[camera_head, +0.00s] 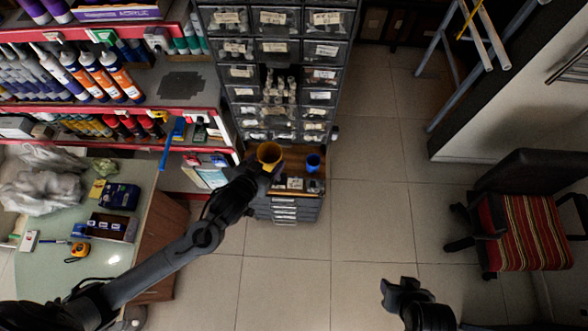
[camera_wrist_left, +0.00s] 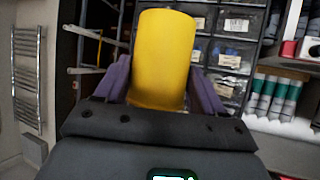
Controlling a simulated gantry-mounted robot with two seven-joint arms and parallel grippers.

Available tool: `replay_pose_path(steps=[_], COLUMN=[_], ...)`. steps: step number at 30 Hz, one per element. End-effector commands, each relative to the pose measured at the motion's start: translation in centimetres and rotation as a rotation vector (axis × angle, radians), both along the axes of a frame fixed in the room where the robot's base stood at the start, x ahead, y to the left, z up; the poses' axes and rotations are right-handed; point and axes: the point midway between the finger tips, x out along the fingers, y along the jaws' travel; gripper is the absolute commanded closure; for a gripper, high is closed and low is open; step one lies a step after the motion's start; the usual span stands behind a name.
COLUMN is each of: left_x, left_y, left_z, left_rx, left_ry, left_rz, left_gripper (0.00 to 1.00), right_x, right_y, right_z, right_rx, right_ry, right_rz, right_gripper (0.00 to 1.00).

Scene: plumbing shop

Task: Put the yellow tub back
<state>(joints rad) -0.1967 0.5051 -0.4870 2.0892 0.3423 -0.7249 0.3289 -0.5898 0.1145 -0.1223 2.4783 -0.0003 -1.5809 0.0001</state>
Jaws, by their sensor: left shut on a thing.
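The yellow tub (camera_head: 269,153) is in my left gripper (camera_head: 268,167), in front of the drawer cabinet and above its lower ledge. In the left wrist view the tub (camera_wrist_left: 163,55) fills the space between the two purple-padded fingers of the left gripper (camera_wrist_left: 160,85), which are shut on it. In the head view the tub's open top faces up toward the camera. My right gripper (camera_head: 398,292) is at the bottom right, over the floor, away from the tub; its finger gap is too small to judge.
A drawer cabinet (camera_head: 285,110) with several labelled drawers stands at the back. A blue cup (camera_head: 313,162) stands on its wooden ledge (camera_head: 293,157), right of the tub. Shelves of bottles are at left, a cluttered desk (camera_head: 135,170) below them. A striped chair (camera_head: 525,232) is at right. The middle floor is clear.

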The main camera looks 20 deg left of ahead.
Motion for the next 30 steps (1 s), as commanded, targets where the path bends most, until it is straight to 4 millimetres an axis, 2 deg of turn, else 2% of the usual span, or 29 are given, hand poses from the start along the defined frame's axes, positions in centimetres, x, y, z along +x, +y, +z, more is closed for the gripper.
replay_pose_path(steps=[1,6,18,30], left_x=[0.2,0.6,1.6,2.3], left_y=[-0.1,-0.8,-2.6,-4.2], left_z=[-2.5,-7.9,-20.4,-31.9], left_rx=[-0.001,-0.002,-0.003,-0.004], left_ry=[0.000,0.000,0.000,-0.002], left_rz=[-0.002,-0.016,-0.029,-0.021], left_gripper=[0.60,0.60,0.60,0.60], right_x=[0.0,0.2,0.4,0.4], right_y=[0.0,-0.1,-0.3,-0.3], right_z=[-2.3,-6.8,-17.8,-28.7], right_rx=[0.000,-0.001,-0.010,-0.010], right_ry=[0.001,-0.006,-0.012,-0.013], right_rz=[0.000,0.000,0.004,0.004], right_gripper=[0.57,0.57,0.57,0.57])
